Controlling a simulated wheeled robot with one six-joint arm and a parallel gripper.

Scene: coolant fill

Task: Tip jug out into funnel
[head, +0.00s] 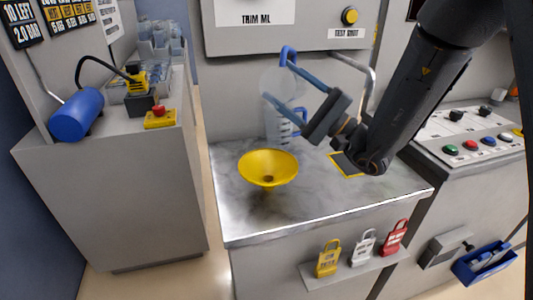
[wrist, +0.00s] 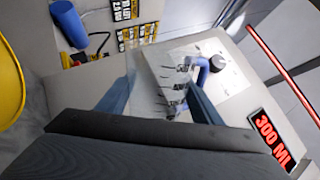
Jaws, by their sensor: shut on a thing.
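My gripper (head: 276,79) is shut on a translucent jug (head: 284,84) and holds it above and behind the yellow funnel (head: 268,166) in the head view. The jug looks tilted, with a blue handle at its top. Its contents cannot be made out. In the wrist view the clear jug wall (wrist: 150,82) shows between my blue fingers. The funnel stands at the counter's left, apart from the jug; its yellow edge (wrist: 8,85) shows at the left of the wrist view.
A second clear container with dark marks (head: 275,128) stands on the counter (head: 320,205) behind the funnel. A pipe (head: 370,80) curves down behind my gripper. A 300 ML display (wrist: 272,140) shows in the wrist view.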

